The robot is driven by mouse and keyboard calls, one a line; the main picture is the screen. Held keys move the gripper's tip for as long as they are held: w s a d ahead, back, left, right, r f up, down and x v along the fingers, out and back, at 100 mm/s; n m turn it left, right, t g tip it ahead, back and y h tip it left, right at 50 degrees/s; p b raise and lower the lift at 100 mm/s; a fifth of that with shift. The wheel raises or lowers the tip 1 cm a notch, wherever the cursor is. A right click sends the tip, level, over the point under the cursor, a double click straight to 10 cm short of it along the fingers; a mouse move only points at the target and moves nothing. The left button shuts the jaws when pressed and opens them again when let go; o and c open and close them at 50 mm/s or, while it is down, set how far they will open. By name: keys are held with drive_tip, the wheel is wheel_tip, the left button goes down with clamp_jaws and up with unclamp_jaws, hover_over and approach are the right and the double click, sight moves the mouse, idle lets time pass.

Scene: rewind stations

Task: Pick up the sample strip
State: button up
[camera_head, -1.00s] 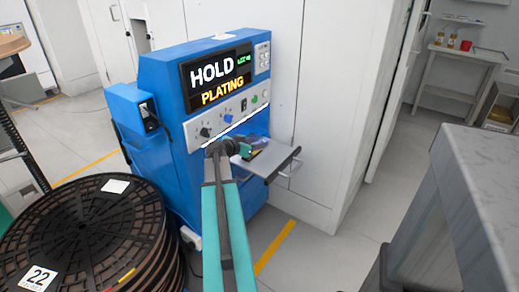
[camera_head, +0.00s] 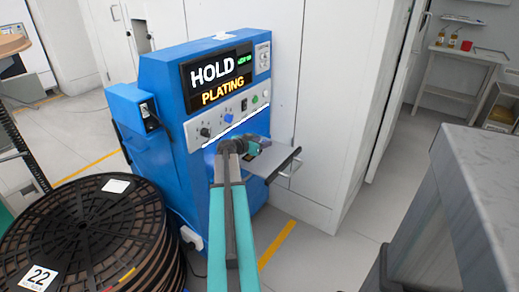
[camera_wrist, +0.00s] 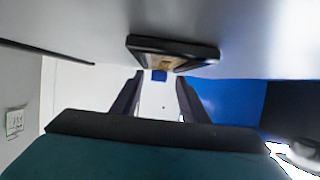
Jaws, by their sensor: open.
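A dark-framed holder (camera_wrist: 200,52) with a tan inner face shows at the top middle of the wrist view, against the grey shelf surface. A small blue piece (camera_wrist: 159,75) shows at its edge; I cannot tell whether this or the tan part is the sample strip. My gripper (camera_wrist: 160,79) is open, its two dark fingers apart on either side of the blue piece in the picture. I cannot tell the depth between them. In the head view my arm's end hides most of the shelf's left part, and the strip cannot be made out there.
The blue machine (camera_head: 172,75) stands ahead, its display (camera_head: 220,75) reading HOLD PLATING. Its small grey shelf (camera_head: 272,158) has a dark handle (camera_head: 284,166). A stack of black reels (camera_head: 80,235) is at left, and a grey counter (camera_head: 480,175) at right. Floor shows between.

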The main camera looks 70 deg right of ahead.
idle(0.4)
clamp_jaws()
drive_tip(key=shift+r, duration=0.2)
